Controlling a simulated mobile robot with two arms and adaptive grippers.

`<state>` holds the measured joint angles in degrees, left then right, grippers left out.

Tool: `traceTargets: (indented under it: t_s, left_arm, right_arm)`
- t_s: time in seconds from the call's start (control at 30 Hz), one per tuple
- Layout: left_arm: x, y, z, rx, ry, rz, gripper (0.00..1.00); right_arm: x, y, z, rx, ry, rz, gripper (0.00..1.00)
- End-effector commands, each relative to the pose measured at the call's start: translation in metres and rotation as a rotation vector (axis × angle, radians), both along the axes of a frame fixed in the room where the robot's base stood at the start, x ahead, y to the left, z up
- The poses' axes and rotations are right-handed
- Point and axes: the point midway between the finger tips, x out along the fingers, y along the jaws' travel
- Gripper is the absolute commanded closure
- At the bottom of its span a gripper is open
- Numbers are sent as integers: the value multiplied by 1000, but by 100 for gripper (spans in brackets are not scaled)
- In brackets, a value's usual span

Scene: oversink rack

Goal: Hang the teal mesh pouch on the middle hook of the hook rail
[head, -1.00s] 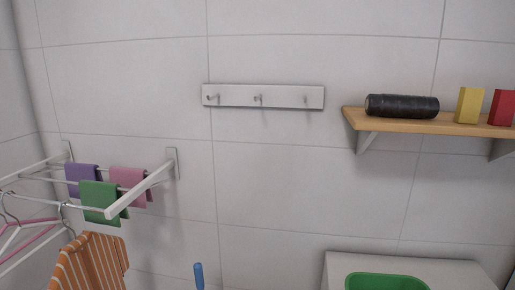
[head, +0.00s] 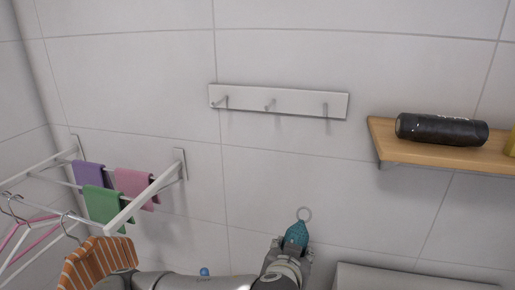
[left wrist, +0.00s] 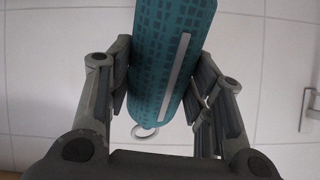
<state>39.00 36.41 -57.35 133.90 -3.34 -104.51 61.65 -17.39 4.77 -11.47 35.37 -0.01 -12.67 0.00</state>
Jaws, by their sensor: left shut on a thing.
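The teal mesh pouch (head: 297,234) is in my left gripper (head: 288,256), which is shut on it. A ring (head: 304,214) stands up at the pouch's top. In the left wrist view the pouch (left wrist: 165,60) lies between both fingers (left wrist: 160,85), with a pale strip on its side, and the ring (left wrist: 143,132) shows below it. The hook rail (head: 290,103) is a pale bar on the wall with three hooks. Its middle hook (head: 270,105) is empty, above and left of the pouch. My right gripper is not in view.
A wooden shelf (head: 440,150) at the right holds a black cylinder (head: 441,130). A drying rack (head: 150,195) with small cloths and hangers is at the left, with an orange striped cloth (head: 98,262) below. The wall between pouch and rail is clear.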

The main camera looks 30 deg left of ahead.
Motion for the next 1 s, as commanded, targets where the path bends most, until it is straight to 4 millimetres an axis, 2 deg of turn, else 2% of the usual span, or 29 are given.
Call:
traceTargets:
  t_s: [0.03, 0.2, 0.3, 0.4, 0.5, 0.6, 0.77, 1.0]
  left_arm:
    - [4, 5, 31, -7, -81, 19, 78]
    - [10, 32, 112, -4, -328, 118, 78]
    - [7, 49, 152, 10, -431, 181, 78]
    - [2, 64, 181, 26, -501, 236, 78]
    - [-3, 75, 199, 41, -545, 274, 78]
    - [-6, 81, 208, 52, -566, 296, 78]
    - [-5, 84, 211, 57, -574, 305, 78]
    - [8, 87, 209, 58, -574, 304, 78]
  right_arm:
    - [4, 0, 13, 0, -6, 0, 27]
    - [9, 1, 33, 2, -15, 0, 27]
    - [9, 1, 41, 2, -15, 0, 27]
    - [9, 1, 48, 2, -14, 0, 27]
    - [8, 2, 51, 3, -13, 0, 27]
    - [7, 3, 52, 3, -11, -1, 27]
    - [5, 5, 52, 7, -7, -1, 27]
    - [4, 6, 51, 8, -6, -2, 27]
